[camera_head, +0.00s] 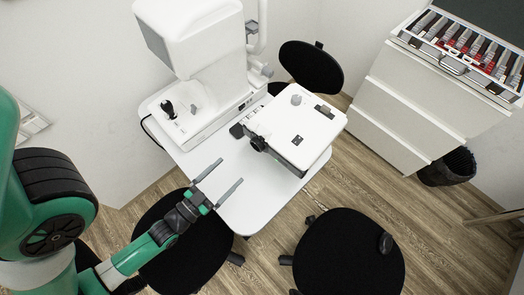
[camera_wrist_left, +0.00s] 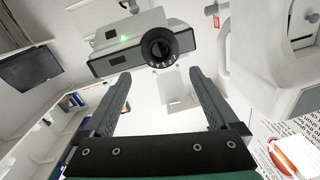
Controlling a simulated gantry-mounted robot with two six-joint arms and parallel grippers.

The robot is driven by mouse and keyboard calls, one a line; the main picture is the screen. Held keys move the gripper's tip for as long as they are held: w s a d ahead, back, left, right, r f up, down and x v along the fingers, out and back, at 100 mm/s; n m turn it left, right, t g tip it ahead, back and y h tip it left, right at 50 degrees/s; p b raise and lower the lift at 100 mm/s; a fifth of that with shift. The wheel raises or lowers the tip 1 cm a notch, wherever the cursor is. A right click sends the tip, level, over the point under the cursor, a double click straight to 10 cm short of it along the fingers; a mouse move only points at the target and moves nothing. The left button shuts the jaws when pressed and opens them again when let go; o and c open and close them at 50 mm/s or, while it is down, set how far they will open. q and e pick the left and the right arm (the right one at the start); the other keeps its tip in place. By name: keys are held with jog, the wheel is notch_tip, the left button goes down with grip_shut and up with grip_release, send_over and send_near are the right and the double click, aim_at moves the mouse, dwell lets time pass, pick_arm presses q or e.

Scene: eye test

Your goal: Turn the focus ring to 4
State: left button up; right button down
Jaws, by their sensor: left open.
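The white box-shaped device (camera_head: 312,128) lies on the white table (camera_head: 245,215), with its short black lens barrel pointing toward my left gripper. In the left wrist view, the black focus ring (camera_wrist_left: 158,46) surrounds the dark lens on the device front, with small pale marks on its rim. The marks are too small to read. My left gripper (camera_head: 232,170) is open and empty above the table's near left part, a short way from the ring. In the left wrist view, its fingers (camera_wrist_left: 160,75) point toward the ring with a gap around it. My right gripper is out of view.
A tall white instrument (camera_head: 195,40) with a black joystick (camera_head: 168,109) stands on the table's left. Black stools (camera_head: 350,255) stand around the table. A white drawer cabinet (camera_head: 415,105) at the right bears an open lens case (camera_head: 465,50). A black bin (camera_head: 447,168) stands beside it.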

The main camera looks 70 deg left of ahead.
aim_at(255, 147)
pick_arm(q)
jog(key=x, duration=1.1)
jog(key=shift+w+b, duration=0.15)
jog(key=shift+b, duration=0.2)
jog(key=c, duration=1.4)
jog(key=m, duration=0.4)
jog(key=o, duration=1.4)
